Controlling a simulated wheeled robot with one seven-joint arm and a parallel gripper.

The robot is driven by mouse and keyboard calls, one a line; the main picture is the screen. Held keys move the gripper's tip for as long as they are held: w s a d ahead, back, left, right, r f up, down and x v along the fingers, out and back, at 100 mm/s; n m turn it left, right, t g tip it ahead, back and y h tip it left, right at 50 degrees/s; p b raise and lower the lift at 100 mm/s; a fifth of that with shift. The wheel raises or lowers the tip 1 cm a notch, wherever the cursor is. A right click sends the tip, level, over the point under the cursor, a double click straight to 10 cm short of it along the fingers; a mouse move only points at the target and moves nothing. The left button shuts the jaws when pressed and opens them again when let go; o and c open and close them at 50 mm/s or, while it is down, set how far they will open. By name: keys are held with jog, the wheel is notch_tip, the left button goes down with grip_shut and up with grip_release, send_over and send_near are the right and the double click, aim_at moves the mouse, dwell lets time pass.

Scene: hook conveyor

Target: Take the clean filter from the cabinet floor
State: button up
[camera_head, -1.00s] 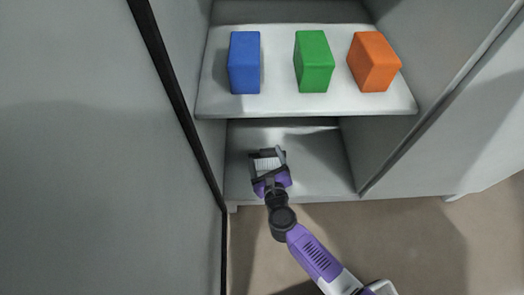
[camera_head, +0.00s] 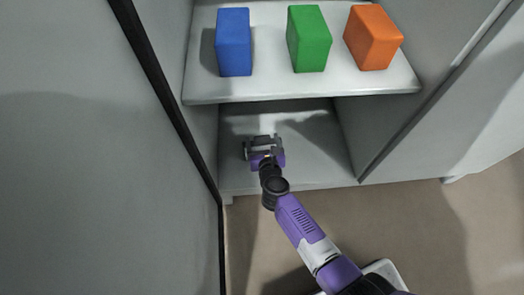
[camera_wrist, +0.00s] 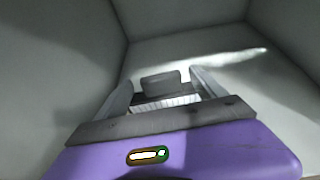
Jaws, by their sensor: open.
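The clean filter shows in the wrist view as a white pleated strip (camera_wrist: 166,101) with a dark grey block (camera_wrist: 161,82) behind it. It lies between the two fingers of my gripper (camera_wrist: 161,79), which stand apart on either side. I cannot tell whether a finger touches it. In the head view my gripper (camera_head: 263,140) is inside the cabinet's lower compartment, low over the cabinet floor (camera_head: 310,165) toward its left side. The gripper hides most of the filter there.
A white shelf (camera_head: 270,88) hangs above the gripper, holding a blue block (camera_head: 233,42), a green block (camera_head: 309,38) and an orange block (camera_head: 373,38). The cabinet's side wall (camera_head: 380,130) is to the right. The floor right of the gripper is clear.

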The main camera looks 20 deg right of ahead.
jog(key=shift+b+x, duration=0.3)
jog(key=shift+x, duration=0.7)
jog(key=shift+d, duration=0.1)
jog(key=c, duration=1.7)
grip_shut()
jog(key=shift+r, duration=0.15)
